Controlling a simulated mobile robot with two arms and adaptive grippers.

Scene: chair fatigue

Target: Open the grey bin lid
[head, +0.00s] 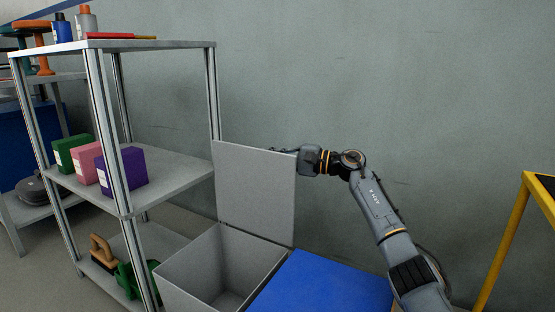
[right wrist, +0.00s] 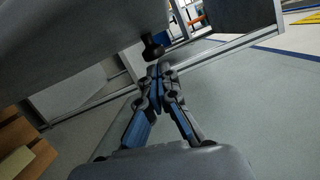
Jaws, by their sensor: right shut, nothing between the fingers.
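The grey bin (head: 190,272) stands on the floor in the head view, and its empty inside shows. Its grey lid (head: 255,192) stands upright, hinged up at the bin's back right side. My right gripper (head: 280,150) is at the lid's top right edge, its fingers partly hidden behind the lid. In the right wrist view my right gripper (right wrist: 158,72) is shut and empty, with a large grey surface (right wrist: 75,45), likely the lid, close beside it. I cannot tell whether they touch. My left gripper is not in view.
A blue lid or box top (head: 325,285) lies right beside the grey bin. A metal shelf (head: 180,178) with colored boxes and bottles stands at left. A yellow frame (head: 505,235) is at far right. The grey wall (head: 400,80) is behind.

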